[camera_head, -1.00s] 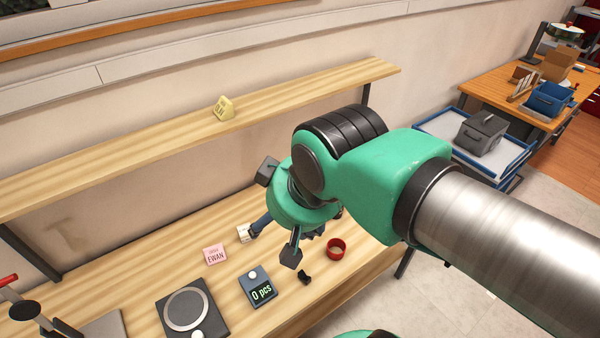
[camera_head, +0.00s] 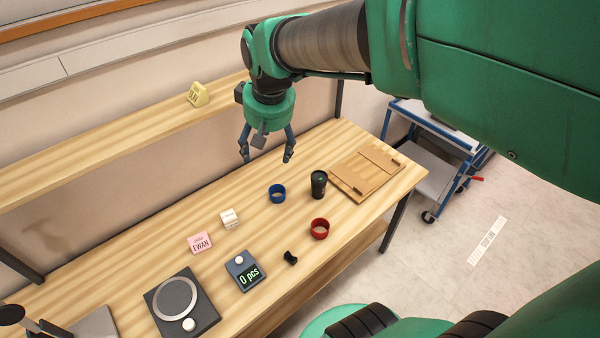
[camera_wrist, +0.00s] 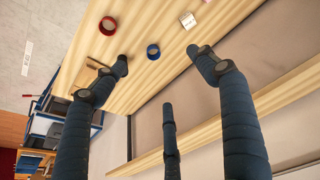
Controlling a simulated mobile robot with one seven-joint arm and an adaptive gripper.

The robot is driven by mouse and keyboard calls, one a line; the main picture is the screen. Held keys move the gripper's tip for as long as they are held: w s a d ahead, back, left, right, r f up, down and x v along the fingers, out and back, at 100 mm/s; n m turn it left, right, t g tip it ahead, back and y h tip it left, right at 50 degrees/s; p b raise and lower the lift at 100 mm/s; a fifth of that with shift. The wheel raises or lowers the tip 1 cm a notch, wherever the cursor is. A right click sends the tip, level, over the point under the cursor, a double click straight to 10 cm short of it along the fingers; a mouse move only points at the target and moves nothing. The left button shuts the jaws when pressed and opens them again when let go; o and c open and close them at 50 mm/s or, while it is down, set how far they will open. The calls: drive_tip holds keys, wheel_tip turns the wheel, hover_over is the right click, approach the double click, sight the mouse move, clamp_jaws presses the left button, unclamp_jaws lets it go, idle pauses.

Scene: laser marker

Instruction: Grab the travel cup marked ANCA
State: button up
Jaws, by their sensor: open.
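A black travel cup (camera_head: 318,184) stands upright on the wooden workbench (camera_head: 270,240), between a blue ring and a brown board. Its marking is too small to read. My gripper (camera_head: 267,154) is open and empty, with its fingers pointing down above the back of the bench, left of the cup in the head view and apart from it. In the wrist view the spread fingers (camera_wrist: 158,62) frame the blue ring; I cannot clearly make out the cup there, near the dark left fingertip.
The blue ring (camera_head: 277,193) and a red ring (camera_head: 320,228) lie near the cup. The brown board (camera_head: 367,172) lies at the bench's right end. A white block (camera_head: 229,219), a pink EWAN sign (camera_head: 200,242) and a counting display (camera_head: 244,270) stand left. A wooden shelf (camera_head: 130,130) runs behind.

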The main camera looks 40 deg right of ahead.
drive_tip(key=w+d+f+g, duration=0.1)
drive_tip(key=w+d+f, duration=0.5)
drive_tip(key=d, duration=0.3)
drive_tip(key=m+g, duration=0.2)
hover_over(319, 178)
wheel_tip(319, 178, down, 18)
drive_tip(key=shift+d+f+y, duration=0.15)
drive_tip(key=shift+f+y, duration=0.05)
drive_tip(key=shift+y, duration=0.2)
drive_tip(key=shift+f, duration=0.1)
drive_tip(key=shift+f+b, duration=0.5)
drive_tip(key=shift+f, duration=3.7)
drive_tip(key=shift+f, duration=0.1)
drive_tip(key=shift+f+b, duration=0.55)
drive_tip(key=shift+f, duration=2)
